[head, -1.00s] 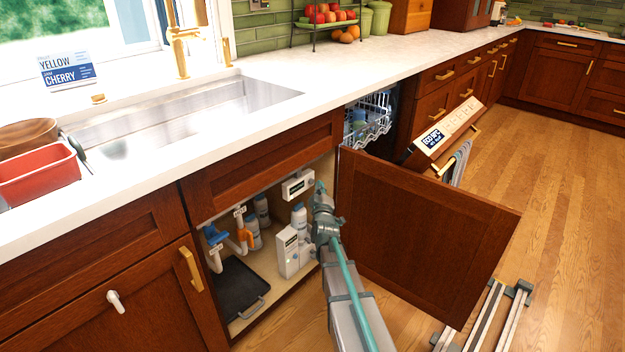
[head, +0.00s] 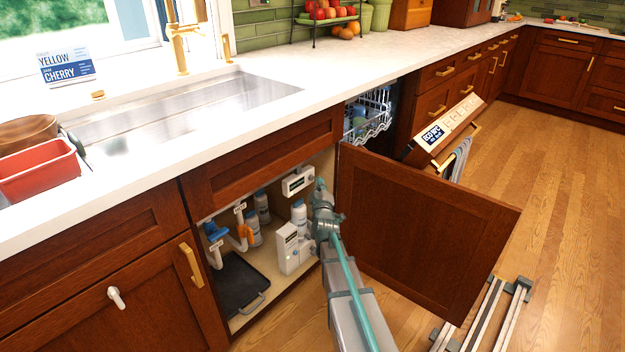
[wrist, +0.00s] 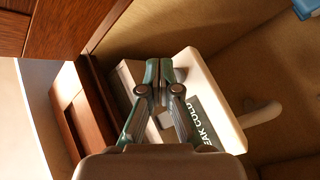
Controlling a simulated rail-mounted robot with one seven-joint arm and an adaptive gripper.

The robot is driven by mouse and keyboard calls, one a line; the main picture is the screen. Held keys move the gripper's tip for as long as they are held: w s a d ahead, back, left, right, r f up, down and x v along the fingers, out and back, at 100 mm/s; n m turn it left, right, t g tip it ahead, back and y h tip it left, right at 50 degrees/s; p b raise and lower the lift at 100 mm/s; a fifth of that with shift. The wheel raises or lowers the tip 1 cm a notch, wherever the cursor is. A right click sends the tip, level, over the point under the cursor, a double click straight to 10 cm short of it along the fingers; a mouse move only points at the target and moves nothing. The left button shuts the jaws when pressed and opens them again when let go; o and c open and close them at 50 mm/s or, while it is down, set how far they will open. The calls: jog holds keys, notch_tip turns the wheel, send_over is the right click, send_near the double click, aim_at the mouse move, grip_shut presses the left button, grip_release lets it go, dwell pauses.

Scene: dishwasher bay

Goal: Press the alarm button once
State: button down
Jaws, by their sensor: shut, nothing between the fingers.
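A white alarm box (head: 298,182) with a dark display is mounted high inside the open cabinet under the sink. In the wrist view the white box (wrist: 217,88) fills the middle, with a dark label reading partly "EAK COLD". My gripper (wrist: 158,66) is shut and empty, its fingertips over the left part of the box face. In the head view my gripper (head: 320,184) is just right of the box. I cannot tell whether the fingertips touch it. No button is clearly visible; the fingers cover part of the face.
The open cabinet door (head: 425,230) stands right of my arm. White bottles (head: 299,213), a white labelled unit (head: 288,248), pipes (head: 240,240) and a black tray (head: 240,285) are lower in the cabinet. The dishwasher (head: 445,130) is partly open further right.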

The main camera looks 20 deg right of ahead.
jog(key=shift+w+a+p, duration=0.35)
jog(key=shift+w+p, duration=0.45)
jog(key=shift+p, duration=0.3)
dwell(1.0)
jog(key=shift+s, duration=0.15)
jog(key=shift+s+d+b, duration=0.35)
jog(key=shift+s+b, duration=0.2)
jog(key=shift+s, duration=0.1)
jog(key=shift+s+d+b, duration=0.35)
jog(key=shift+s+b, duration=0.3)
jog(key=shift+s, duration=0.1)
jog(key=shift+s+d+b, duration=0.4)
jog(key=shift+s+b, duration=0.3)
jog(key=shift+s, duration=0.05)
jog(key=shift+s+d+b, duration=0.35)
jog(key=shift+s+b, duration=0.3)
jog(key=shift+s, duration=0.1)
